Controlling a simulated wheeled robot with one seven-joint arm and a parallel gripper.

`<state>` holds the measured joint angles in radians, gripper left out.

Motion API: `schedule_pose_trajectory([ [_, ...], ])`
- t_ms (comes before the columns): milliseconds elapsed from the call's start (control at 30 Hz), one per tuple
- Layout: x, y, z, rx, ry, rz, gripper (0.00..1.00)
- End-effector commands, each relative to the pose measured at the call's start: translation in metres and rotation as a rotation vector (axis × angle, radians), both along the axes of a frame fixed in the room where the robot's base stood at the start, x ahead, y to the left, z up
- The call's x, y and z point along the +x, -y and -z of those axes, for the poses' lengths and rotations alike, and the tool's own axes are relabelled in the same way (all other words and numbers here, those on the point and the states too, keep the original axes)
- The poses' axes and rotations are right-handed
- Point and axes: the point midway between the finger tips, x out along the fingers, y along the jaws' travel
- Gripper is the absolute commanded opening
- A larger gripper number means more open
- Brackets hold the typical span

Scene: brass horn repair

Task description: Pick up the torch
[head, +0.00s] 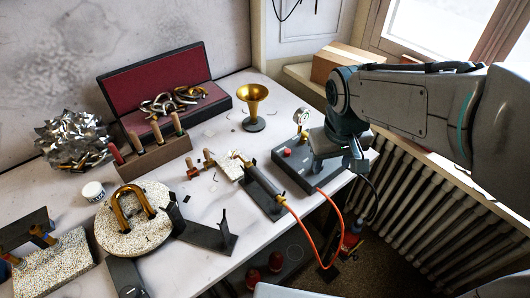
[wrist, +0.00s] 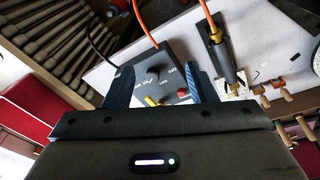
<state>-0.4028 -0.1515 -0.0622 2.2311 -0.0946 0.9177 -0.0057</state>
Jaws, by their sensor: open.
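The torch (head: 250,168) lies on a dark stand (head: 268,203) near the front edge of the workbench, with an orange hose (head: 318,235) running from its near end. In the wrist view, the torch (wrist: 214,40) shows right of the fingers, with brass parts and the hose at its upper end. My gripper (head: 352,166) is to the right of the torch, near the grey control box (head: 293,160). In the wrist view, my gripper (wrist: 158,82) has its fingers apart with nothing held between them. The control box (wrist: 158,62) shows beyond and between them.
A brass horn bell (head: 252,95) stands behind the torch. A red-lined case (head: 160,74), a wooden tool block (head: 157,155) and a round speckled block (head: 110,236) stand further left. A radiator (head: 440,215) lies beyond the bench edge. Hoses hang over that edge.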

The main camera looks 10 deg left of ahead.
Motion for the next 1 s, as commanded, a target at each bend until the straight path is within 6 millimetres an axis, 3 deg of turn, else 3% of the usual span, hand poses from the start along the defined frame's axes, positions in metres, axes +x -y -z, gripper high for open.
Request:
schedule_pose_trajectory([
  [33, 0.010, -0.025, -0.001, -0.022, -0.017, -0.070, 0.51],
  [200, 0.032, -0.100, 0.011, -0.096, -0.039, -0.260, 0.51],
  [400, 0.036, -0.162, 0.027, -0.162, -0.044, -0.405, 0.51],
  [600, 0.036, -0.182, 0.040, -0.185, -0.045, -0.451, 0.51],
  [1000, 0.046, -0.173, 0.109, -0.186, -0.045, -0.452, 0.51],
])
